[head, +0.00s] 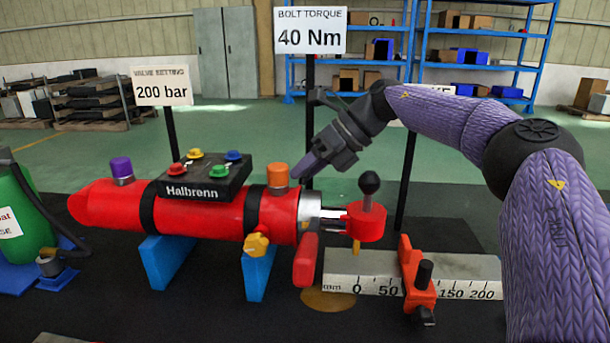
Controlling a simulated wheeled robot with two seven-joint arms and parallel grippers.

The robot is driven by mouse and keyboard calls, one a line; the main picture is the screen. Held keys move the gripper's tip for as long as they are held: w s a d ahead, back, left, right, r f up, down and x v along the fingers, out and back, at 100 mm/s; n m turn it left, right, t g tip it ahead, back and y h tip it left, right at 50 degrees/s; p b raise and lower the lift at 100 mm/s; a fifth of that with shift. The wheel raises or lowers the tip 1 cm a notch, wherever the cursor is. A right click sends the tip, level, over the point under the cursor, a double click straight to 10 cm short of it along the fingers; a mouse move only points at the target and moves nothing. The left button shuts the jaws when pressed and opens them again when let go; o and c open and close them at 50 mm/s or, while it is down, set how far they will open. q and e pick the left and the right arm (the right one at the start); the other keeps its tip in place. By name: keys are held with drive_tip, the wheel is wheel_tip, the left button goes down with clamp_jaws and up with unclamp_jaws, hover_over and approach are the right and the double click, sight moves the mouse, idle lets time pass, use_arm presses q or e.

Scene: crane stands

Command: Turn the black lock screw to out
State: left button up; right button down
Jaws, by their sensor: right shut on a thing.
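A red cylinder (205,217) marked Halbrenn lies on blue supports. An orange cap (278,175) stands on its top near the right end. My right gripper (299,172) reaches in from the right, its purple fingers close together beside this cap. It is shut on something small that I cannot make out. A black knob (425,273) stands on the orange slider (416,290) on the scale bar, with another black part (424,317) low at its front. A black ball (369,183) tops a lever on the red end piece (362,222). Which black part is the lock screw is unclear. My left gripper is out of view.
A yellow fitting (256,245) and a red handle (306,260) stick out at the cylinder's front. A scale bar (340,262) lies to the right. Sign posts stand behind. A green tank (27,215) is at left.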

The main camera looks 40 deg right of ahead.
drive_tip(key=shift+f+n+y+b, duration=0.15)
drive_tip(key=shift+n+y+b, duration=0.15)
drive_tip(key=shift+n+y, duration=0.25)
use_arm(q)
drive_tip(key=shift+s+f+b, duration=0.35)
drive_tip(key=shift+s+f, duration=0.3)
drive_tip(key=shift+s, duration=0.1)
use_arm(e)
drive_tip(key=shift+n+g+y, duration=0.3)
drive_tip(key=shift+n+y, duration=0.35)
drive_tip(key=shift+n, duration=0.1)
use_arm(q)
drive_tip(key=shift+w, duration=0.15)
use_arm(e)
drive_tip(key=c, duration=0.6)
unclamp_jaws()
drive_tip(key=shift+d, duration=0.1)
drive_tip(key=shift+o, duration=1.1)
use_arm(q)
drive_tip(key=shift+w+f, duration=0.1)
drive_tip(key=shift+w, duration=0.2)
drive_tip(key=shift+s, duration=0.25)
